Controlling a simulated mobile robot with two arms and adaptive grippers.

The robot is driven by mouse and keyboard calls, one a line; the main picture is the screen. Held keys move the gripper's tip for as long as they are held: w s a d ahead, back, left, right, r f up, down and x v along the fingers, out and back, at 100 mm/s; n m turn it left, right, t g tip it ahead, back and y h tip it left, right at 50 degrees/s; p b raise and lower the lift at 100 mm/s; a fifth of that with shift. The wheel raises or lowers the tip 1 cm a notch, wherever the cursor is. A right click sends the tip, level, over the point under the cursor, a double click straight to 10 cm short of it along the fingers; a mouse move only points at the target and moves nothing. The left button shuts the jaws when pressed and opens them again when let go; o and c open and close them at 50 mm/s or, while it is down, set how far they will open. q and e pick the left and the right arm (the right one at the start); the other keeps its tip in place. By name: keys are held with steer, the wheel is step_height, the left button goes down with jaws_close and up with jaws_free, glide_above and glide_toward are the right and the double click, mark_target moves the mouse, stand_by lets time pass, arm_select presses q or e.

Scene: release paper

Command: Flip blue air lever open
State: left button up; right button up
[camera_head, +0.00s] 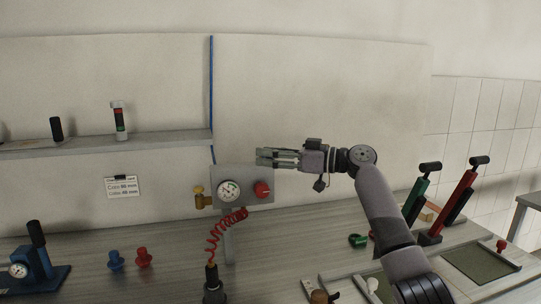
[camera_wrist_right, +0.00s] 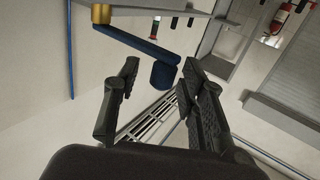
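The blue air lever (camera_wrist_right: 140,45) shows in the right wrist view. It is a blue bar running from a brass fitting (camera_wrist_right: 101,13) at upper left down to a thick blue end (camera_wrist_right: 163,76). My right gripper (camera_wrist_right: 157,76) is open, its two dark fingers apart. The blue end appears between the fingertips in the picture; I cannot tell whether it is between them or just beyond. In the head view my right gripper (camera_head: 262,157) points left, just above the grey gauge panel (camera_head: 258,174). The lever cannot be made out there. My left gripper is not in view.
The panel carries a round gauge (camera_head: 229,191), a red knob (camera_head: 262,190) and a brass fitting (camera_head: 200,197). A red coiled hose (camera_head: 222,230) hangs below it. A thin blue pipe (camera_head: 211,90) runs up the wall. The shelf (camera_head: 150,142) is at left.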

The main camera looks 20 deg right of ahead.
steer(key=v, duration=1.2)
steer(key=shift+w+r, duration=0.1)
